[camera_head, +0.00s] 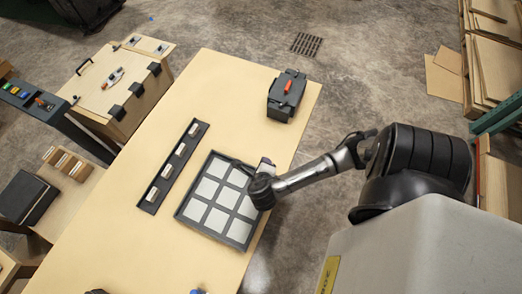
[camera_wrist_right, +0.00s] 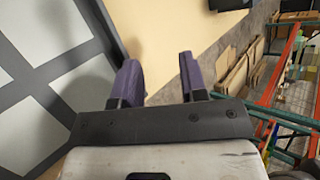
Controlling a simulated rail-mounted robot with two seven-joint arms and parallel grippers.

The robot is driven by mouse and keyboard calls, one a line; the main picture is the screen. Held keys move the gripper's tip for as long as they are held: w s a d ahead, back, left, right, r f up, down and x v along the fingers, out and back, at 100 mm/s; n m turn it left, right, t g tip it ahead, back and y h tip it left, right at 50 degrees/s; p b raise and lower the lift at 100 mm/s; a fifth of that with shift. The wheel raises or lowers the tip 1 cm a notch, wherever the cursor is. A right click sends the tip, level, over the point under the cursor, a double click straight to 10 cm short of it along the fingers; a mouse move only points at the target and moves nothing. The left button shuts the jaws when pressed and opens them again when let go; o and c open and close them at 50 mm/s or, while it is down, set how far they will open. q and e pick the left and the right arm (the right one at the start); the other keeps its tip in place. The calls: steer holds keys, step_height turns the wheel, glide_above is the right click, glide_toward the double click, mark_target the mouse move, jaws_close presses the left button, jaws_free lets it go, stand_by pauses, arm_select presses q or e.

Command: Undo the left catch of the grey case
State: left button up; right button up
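The grey case (camera_head: 283,101) is a dark grey box standing on the far right part of the wooden table, with an orange-red handle or lever (camera_head: 288,87) on its top. Its catches are too small to make out. A dark edge at the top of the right wrist view may be the case, but I cannot tell. My right gripper (camera_wrist_right: 158,72) has its two purple fingers apart with nothing between them. In the head view it is over the panel tray, nearer to me than the case and apart from it. My left gripper is not in view.
A dark tray with pale square panels (camera_head: 217,196) lies beneath my right gripper. A narrow dark rack (camera_head: 174,165) lies left of it. A wooden box with black fittings (camera_head: 118,88) stands left of the table. The table top (camera_head: 225,95) is clear left of the case.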

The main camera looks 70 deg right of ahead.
steer(key=shift+s+a+f, duration=0.3)
steer(key=shift+s+a, duration=0.15)
steer(key=shift+a, duration=0.3)
